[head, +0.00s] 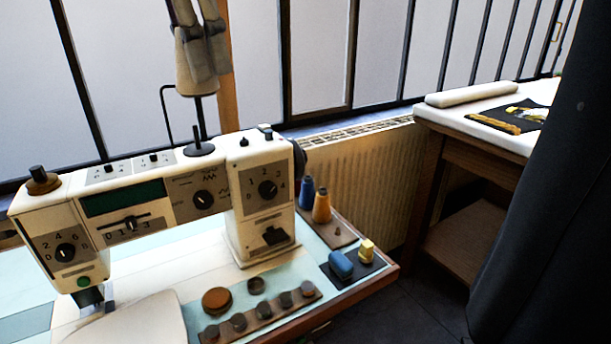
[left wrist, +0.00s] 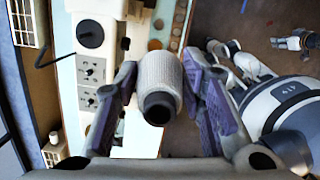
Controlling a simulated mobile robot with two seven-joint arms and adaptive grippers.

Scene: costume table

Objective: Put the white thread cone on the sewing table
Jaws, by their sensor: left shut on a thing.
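The white thread cone (left wrist: 158,75) is between the two purple-grey fingers of my left gripper (left wrist: 160,95) in the left wrist view, its dark end towards the camera. My left gripper (head: 201,60) is shut on it and shows at the top of the head view. The cone (head: 184,78) hangs there above the sewing machine, partly hidden by the fingers. The sewing table (head: 309,268) has a pale blue-green top with a wooden edge. A grey and black part that looks like my right gripper (left wrist: 290,42) shows small at upper right in the left wrist view.
The sewing machine (head: 160,205) fills much of the table, with a black spool post (head: 198,146) on top. Blue (head: 307,193) and orange (head: 321,207) thread cones stand on a small board at right. Several bobbins line the front. A side table (head: 470,125) stands beyond a gap.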

